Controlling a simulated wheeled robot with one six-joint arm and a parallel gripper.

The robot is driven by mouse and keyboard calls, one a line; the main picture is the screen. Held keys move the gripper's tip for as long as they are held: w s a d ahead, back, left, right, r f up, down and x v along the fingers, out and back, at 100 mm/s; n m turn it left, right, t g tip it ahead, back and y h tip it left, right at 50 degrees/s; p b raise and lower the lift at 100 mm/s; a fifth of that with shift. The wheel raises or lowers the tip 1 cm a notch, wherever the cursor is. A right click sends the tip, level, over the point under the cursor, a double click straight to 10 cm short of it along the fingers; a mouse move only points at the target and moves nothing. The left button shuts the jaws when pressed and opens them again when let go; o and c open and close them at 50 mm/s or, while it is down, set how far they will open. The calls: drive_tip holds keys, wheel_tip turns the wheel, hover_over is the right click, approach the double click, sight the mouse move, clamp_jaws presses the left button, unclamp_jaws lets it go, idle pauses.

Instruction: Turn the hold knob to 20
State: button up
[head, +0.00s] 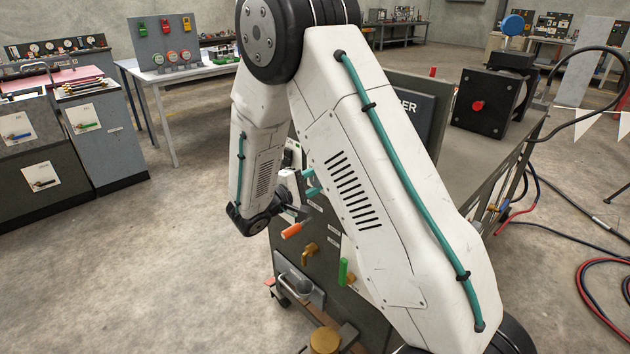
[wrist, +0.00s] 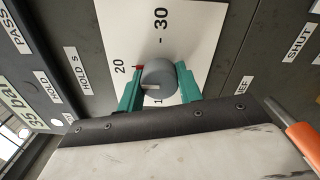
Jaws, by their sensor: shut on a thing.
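In the wrist view the grey round hold knob (wrist: 160,75) sits on a white dial plate (wrist: 185,35) marked 30 and 20, with a partly covered number starting with 1. A short white line on the knob points left, between the 20 and the covered number. A small red mark lies beside the 20. My gripper (wrist: 159,88) is shut on the knob, one teal finger on each side. In the head view the gripper (head: 311,182) shows at the dark cabinet's panel (head: 318,225); the knob is hidden there by my arm.
An orange handle (wrist: 302,140) is close at the right of the wrist view; it also shows in the head view (head: 292,230). A brown handle (head: 309,251) and a green handle (head: 343,272) stick out lower on the panel. Open floor lies left of the cabinet.

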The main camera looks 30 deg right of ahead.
drive_tip(key=o, duration=1)
drive_tip(key=s+a, duration=0.1)
drive_tip(key=a, duration=0.6)
drive_tip(key=shift+s+a, duration=0.25)
drive_tip(key=shift+a, duration=0.15)
